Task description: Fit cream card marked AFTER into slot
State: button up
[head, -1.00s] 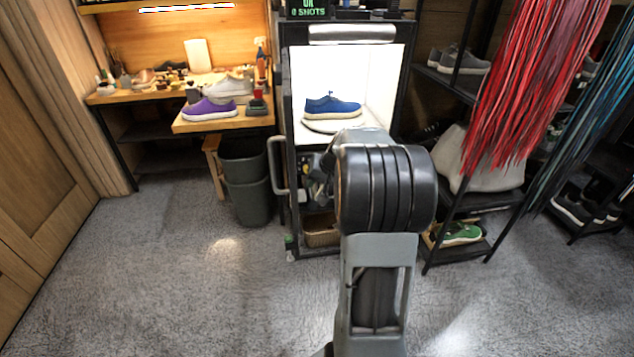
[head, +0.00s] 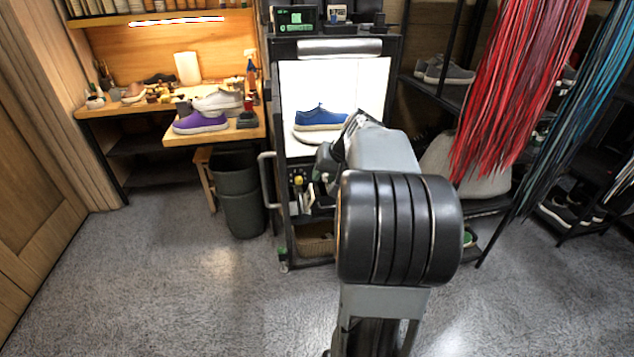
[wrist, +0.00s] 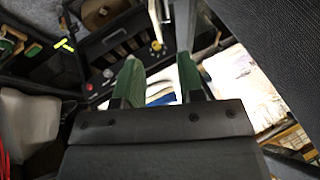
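I cannot make out a cream card marked AFTER or its slot for certain in either view. In the wrist view my gripper (wrist: 160,76) has its two green-tipped fingers apart, and I see no card held between them. Bright white surfaces and a dark tray show behind the fingertips. In the head view my arm hides most of my gripper, which is beside the front of the black cart (head: 395,72). A small pale card-like piece (head: 337,12) stands on top of the cart, too small to read.
The cart's lit white box (head: 365,80) holds a blue shoe (head: 322,117). A wooden bench (head: 192,138) with a purple shoe (head: 201,123) stands left. Red cords (head: 510,80) hang right. The floor at front left is clear.

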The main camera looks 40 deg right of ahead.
jog(key=shift+v, duration=1.2)
jog(key=s+a+f+g+p, duration=0.2)
jog(key=s+a+f+p, duration=0.1)
jog(key=s+a, duration=0.15)
jog(key=s+a+r+n+p, duration=0.2)
jog(key=a+r+p, duration=0.1)
jog(key=a, duration=0.3)
jog(key=s+a+r+n+h+p, duration=0.1)
jog(key=s+a+r+n+p, duration=0.1)
jog(key=a, duration=0.5)
jog(key=s+a+r+n+p, duration=0.2)
jog(key=s+a+r+p, duration=0.1)
jog(key=a+p, duration=0.3)
jog(key=shift+s+a+r+n, duration=0.2)
jog(key=shift+a+r+n, duration=0.1)
jog(key=shift+r+n, duration=0.1)
jog(key=shift+a+f, duration=0.1)
